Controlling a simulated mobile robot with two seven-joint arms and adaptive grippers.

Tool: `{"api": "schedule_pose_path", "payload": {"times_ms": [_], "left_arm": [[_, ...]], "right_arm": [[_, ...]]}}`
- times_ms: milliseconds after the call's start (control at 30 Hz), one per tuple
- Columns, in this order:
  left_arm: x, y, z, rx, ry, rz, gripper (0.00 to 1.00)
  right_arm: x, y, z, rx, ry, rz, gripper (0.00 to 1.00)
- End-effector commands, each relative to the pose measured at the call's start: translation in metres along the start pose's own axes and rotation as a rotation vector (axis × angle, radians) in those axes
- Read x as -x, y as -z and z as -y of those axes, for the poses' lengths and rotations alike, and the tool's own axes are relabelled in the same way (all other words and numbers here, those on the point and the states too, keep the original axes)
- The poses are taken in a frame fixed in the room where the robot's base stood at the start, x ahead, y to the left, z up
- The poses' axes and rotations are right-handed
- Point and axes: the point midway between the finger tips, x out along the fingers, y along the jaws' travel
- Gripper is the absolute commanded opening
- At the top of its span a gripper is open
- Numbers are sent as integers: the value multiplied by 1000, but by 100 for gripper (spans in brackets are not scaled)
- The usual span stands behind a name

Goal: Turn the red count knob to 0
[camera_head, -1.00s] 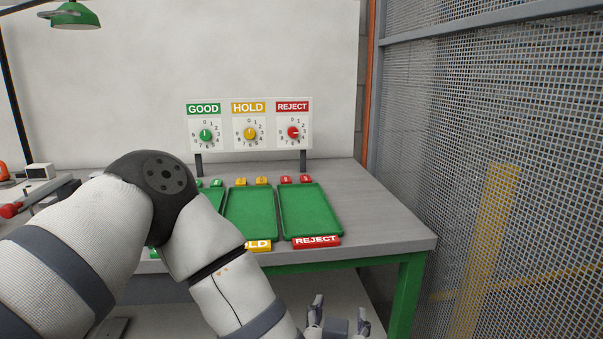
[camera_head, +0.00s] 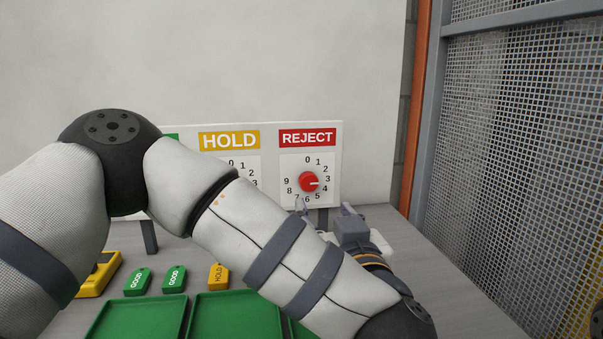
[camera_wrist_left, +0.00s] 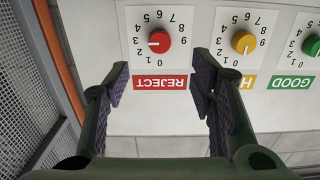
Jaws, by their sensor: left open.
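The red count knob (camera_head: 308,182) is on the REJECT dial (camera_head: 290,165) at the panel's right end. Its white pointer points right, at about 3; the 0 is at the top of the dial. The knob also shows in the left wrist view (camera_wrist_left: 158,42), upside down. My left gripper (camera_head: 325,208) is open and empty, just below and in front of the dial, apart from the knob. In the left wrist view its fingertips (camera_wrist_left: 160,78) stand to either side of the REJECT label, with the knob beyond the gap. My right gripper is not in view.
The yellow HOLD knob (camera_wrist_left: 243,43) and green GOOD knob (camera_wrist_left: 313,45) sit alongside. My left arm hides part of the panel and trays. Green trays (camera_head: 135,318) and tags (camera_head: 174,279) lie on the table. A mesh fence (camera_head: 510,140) stands at the right.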

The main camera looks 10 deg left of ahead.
Motion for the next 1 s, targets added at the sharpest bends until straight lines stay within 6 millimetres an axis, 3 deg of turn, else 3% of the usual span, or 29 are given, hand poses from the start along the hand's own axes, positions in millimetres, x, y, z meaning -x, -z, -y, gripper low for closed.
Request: {"api": "schedule_pose_path", "payload": {"times_ms": [133, 233, 500, 600, 767, 1000], "left_arm": [[-4, -2, -1, 3, -4, 7, 51], [-19, -3, 0, 6, -1, 11, 51], [-88, -1, 1, 2, 4, 2, 51], [-106, 0, 0, 1, 2, 0, 51], [-120, 0, 0, 0, 0, 0, 51], [-121, 0, 0, 0, -2, 0, 51]], "right_arm": [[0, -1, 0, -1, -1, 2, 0], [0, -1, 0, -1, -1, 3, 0], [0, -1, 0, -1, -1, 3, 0], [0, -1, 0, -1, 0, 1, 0], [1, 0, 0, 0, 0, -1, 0], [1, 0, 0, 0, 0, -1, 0]]}}
